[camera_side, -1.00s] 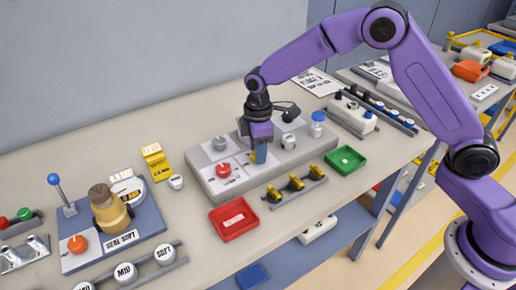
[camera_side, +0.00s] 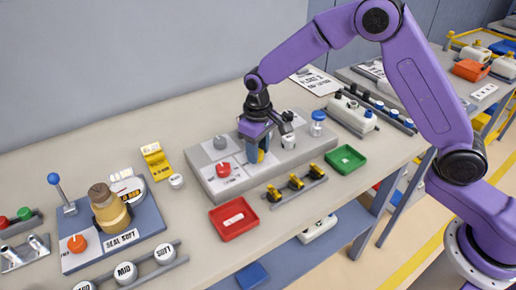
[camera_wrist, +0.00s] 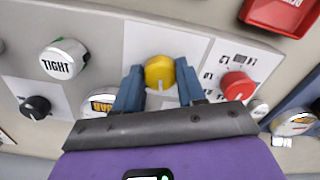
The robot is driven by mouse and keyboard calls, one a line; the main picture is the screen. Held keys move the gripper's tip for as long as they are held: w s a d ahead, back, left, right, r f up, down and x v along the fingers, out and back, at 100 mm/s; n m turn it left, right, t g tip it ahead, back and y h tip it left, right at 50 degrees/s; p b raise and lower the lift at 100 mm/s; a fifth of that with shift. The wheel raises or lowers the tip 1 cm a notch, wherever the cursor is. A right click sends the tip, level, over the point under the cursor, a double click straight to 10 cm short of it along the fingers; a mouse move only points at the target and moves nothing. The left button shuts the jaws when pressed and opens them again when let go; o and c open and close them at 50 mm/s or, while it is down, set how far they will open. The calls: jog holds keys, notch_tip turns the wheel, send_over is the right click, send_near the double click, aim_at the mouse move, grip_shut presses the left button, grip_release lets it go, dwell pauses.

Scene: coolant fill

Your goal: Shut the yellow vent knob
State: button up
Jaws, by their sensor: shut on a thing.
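The yellow vent knob (camera_wrist: 159,72) sits on a white plate on the grey panel, between the two blue fingers of my gripper (camera_wrist: 160,84) in the wrist view. The fingers are shut on the knob from both sides. In the side view my gripper (camera_side: 259,154) reaches down to the panel (camera_side: 205,185), and a bit of the yellow knob (camera_side: 261,156) shows by the fingers. The knob's angle cannot be read, as no pointer mark is clear.
A red knob (camera_wrist: 237,86) is close beside one finger. A white TIGHT knob (camera_wrist: 63,60) and a black knob (camera_wrist: 35,107) lie on the other side. A red tray (camera_side: 233,219) and a green tray (camera_side: 345,159) stand in front of the panel.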

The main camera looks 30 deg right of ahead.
jog(key=shift+m, duration=0.9)
jog(key=o, duration=1.1)
jog(key=shift+c, duration=0.2)
jog(key=shift+r, duration=0.1)
notch_tip(320, 180, up, 17)
jog(key=shift+r, duration=0.2)
